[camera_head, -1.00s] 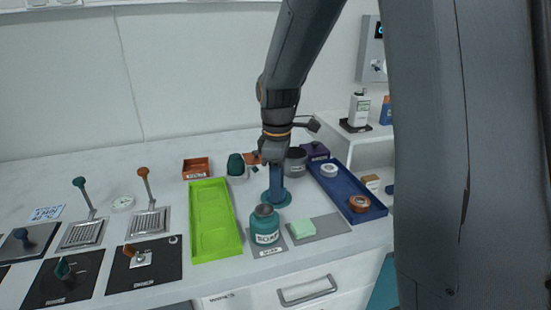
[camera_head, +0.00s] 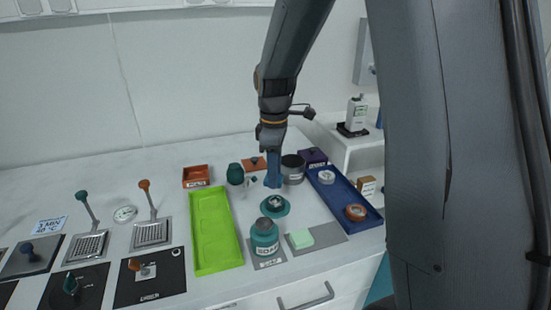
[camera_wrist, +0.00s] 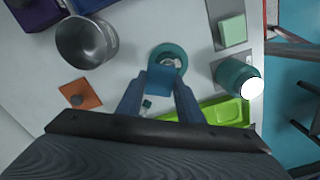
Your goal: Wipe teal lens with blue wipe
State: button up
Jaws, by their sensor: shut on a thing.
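The teal lens (camera_head: 284,211) is a round teal-rimmed disc lying on the bench, with a pale and dark centre; in the wrist view it (camera_wrist: 181,57) lies just beyond my fingertips. My gripper (camera_head: 272,166) is shut on the blue wipe (camera_head: 273,180), which hangs below the fingers above and behind the lens, seemingly apart from it. In the wrist view my gripper (camera_wrist: 160,90) has the wipe (camera_wrist: 160,80) between its fingertips, and the wipe hides the lens's near edge.
A teal soap bottle (camera_head: 265,240) and a pale green block (camera_head: 301,238) stand in front of the lens. A lime tray (camera_head: 215,235) lies left, a blue tray (camera_head: 343,190) right. A grey pot (camera_head: 293,172) stands behind. Bare bench lies between the lens and lime tray.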

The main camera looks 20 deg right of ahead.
jog(key=shift+r+p, duration=0.9)
jog(key=shift+r, duration=0.4)
